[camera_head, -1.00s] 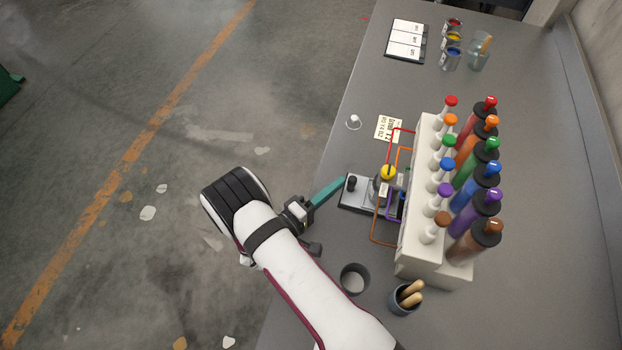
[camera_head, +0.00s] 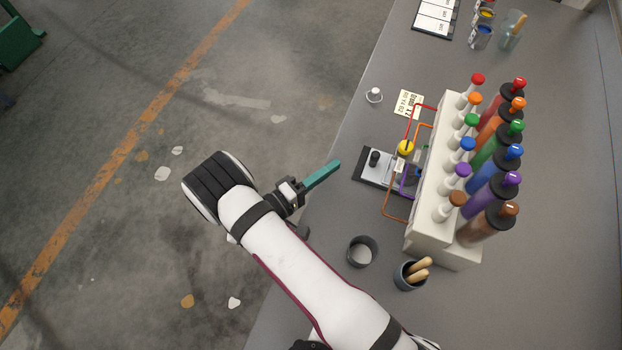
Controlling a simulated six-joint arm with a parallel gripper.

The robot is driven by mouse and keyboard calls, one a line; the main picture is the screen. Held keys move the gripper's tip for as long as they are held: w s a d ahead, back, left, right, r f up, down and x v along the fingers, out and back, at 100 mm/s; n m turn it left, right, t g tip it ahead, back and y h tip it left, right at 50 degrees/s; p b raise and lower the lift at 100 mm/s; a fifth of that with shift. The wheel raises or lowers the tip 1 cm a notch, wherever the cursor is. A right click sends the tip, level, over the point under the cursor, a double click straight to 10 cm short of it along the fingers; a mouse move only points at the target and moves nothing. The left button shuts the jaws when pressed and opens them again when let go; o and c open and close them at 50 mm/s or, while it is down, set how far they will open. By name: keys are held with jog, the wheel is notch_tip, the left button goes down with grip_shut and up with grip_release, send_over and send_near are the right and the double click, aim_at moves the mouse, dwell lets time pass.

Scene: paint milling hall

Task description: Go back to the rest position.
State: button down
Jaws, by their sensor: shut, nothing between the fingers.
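My gripper (camera_head: 322,174) has teal fingers, closed together with nothing between them. It is at the bench's left edge, left of the small grey device (camera_head: 371,166) with a black knob, and apart from it. My white arm reaches up from the bottom of the picture to a black-banded wrist joint over the floor side. The view from above hides the exact height of the fingers over the bench.
A white rack (camera_head: 425,225) with several coloured pumps and bottles stands right of the device. A dark round cup (camera_head: 362,251) and a pot (camera_head: 404,275) with wooden handles stand near my arm.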

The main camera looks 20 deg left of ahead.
jog(key=v, duration=0.6)
jog(key=s+d+r+m+g+h, duration=0.1)
jog(key=d+r+m+g, duration=0.4)
jog(key=d+r+g, duration=0.4)
jog(key=s+d+r+m+g+h, duration=0.1)
jog(key=d+r+m+g, duration=0.5)
jog(key=d, duration=0.4)
jog(key=s+r+m+y, duration=0.2)
jog(key=s+m+y, duration=0.1)
jog(key=s+y, duration=0.3)
jog(key=s+d+r+m+y, duration=0.1)
jog(key=s+r+m+y, duration=0.1)
jog(key=s+y, duration=0.4)
jog(key=shift+s+r+m+g+y, duration=0.3)
jog(key=shift+r+m+g+y, duration=0.1)
jog(key=shift+m, duration=0.4)
jog(key=shift+d, duration=0.1)
